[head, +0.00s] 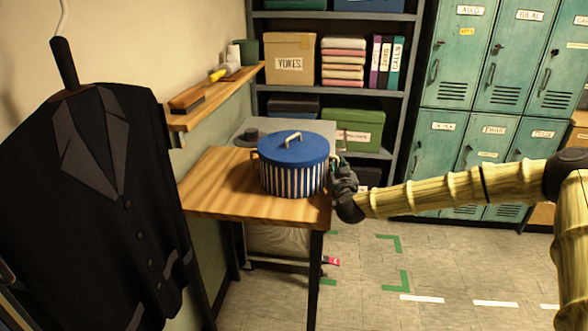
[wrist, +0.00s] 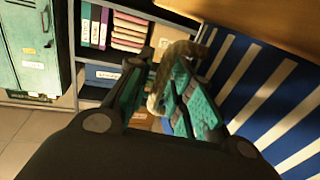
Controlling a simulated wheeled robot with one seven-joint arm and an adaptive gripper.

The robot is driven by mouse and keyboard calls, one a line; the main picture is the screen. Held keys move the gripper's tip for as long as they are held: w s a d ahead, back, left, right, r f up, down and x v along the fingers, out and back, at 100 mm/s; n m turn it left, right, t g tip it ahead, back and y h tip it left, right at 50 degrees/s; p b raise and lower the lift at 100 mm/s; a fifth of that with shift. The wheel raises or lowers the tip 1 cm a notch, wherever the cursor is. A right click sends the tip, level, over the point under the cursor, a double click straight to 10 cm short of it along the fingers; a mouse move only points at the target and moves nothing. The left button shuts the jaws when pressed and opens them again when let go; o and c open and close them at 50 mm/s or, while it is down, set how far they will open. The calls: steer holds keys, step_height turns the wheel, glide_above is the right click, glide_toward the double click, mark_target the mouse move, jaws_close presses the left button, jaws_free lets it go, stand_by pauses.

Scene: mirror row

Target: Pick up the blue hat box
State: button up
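The blue hat box (head: 292,178) stands upright on the wooden table in the head view. It has a plain blue lid with a pale handle on top, blue and white stripes around its side, and small side handles. In the wrist view its striped wall (wrist: 268,92) fills the right side. My gripper (head: 340,171) is at the box's right side, by the right side handle. In the wrist view my gripper (wrist: 158,88) has its teal-padded fingers apart, with the curved tan side handle (wrist: 165,78) between them. A gap shows beside the handle; contact with the other pad is unclear.
The wooden table (head: 215,185) has bare top left of the box. A dark hat (head: 250,136) lies on a grey surface behind it. A black jacket (head: 90,190) hangs at left. Shelves (head: 330,95) and teal lockers (head: 480,75) stand behind. The floor right of the table is open.

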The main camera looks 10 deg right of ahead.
jaws_close()
steer(key=shift+r, duration=0.1)
steer(key=shift+r, duration=0.1)
